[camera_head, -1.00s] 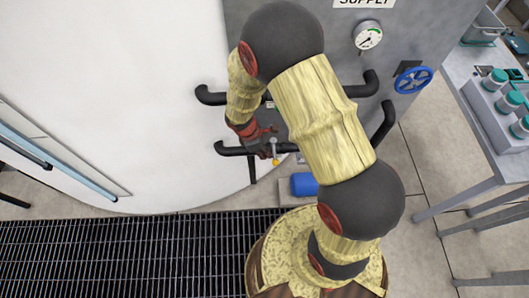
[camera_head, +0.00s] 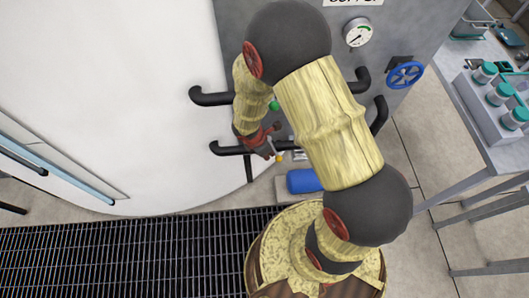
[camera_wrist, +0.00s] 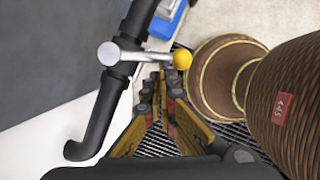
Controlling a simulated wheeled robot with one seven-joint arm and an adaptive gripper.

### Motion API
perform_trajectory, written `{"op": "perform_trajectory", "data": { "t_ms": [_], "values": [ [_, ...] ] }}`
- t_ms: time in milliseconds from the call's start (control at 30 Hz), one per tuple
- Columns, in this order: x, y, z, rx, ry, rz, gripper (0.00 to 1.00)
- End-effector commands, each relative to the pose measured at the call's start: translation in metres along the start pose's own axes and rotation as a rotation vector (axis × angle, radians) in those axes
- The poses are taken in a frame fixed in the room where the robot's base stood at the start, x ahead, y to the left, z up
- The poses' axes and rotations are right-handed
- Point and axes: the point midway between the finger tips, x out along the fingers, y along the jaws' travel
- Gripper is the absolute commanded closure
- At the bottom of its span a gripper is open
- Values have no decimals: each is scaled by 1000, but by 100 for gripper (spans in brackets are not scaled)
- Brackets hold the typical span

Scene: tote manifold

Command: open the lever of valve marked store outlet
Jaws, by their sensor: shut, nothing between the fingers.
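A valve lever with a yellow knob (camera_wrist: 181,60) and a metal bar sits on a black pipe (camera_wrist: 100,115) in the wrist view. The bar lies roughly across the pipe. The yellow knob (camera_head: 279,158) also shows in the head view on the lower pipe. My gripper (camera_wrist: 161,80) is shut and empty, its fingertips close beside the bar, on the near side; contact cannot be told. In the head view my gripper (camera_head: 272,148) is at the lower pipe, partly behind my arm. A green knob (camera_head: 273,105) shows near the upper pipe. No store outlet marking is readable.
A white tank (camera_head: 120,90) stands left and a grey panel (camera_head: 400,30) behind, with a gauge (camera_head: 357,33) and blue handwheel (camera_head: 404,75). A blue cylinder (camera_head: 304,181) lies below the lower pipe. A bench (camera_head: 490,155) stands right; floor grating (camera_head: 120,250) is in front.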

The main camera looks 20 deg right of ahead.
Motion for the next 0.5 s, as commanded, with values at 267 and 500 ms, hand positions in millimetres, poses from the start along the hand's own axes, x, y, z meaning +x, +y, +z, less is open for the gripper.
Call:
{"op": "perform_trajectory", "data": {
  "t_ms": [267,500],
  "values": [
    [3,-6,10,-76,0,23,100],
    [4,-7,13,-75,0,23,100]
  ]
}}
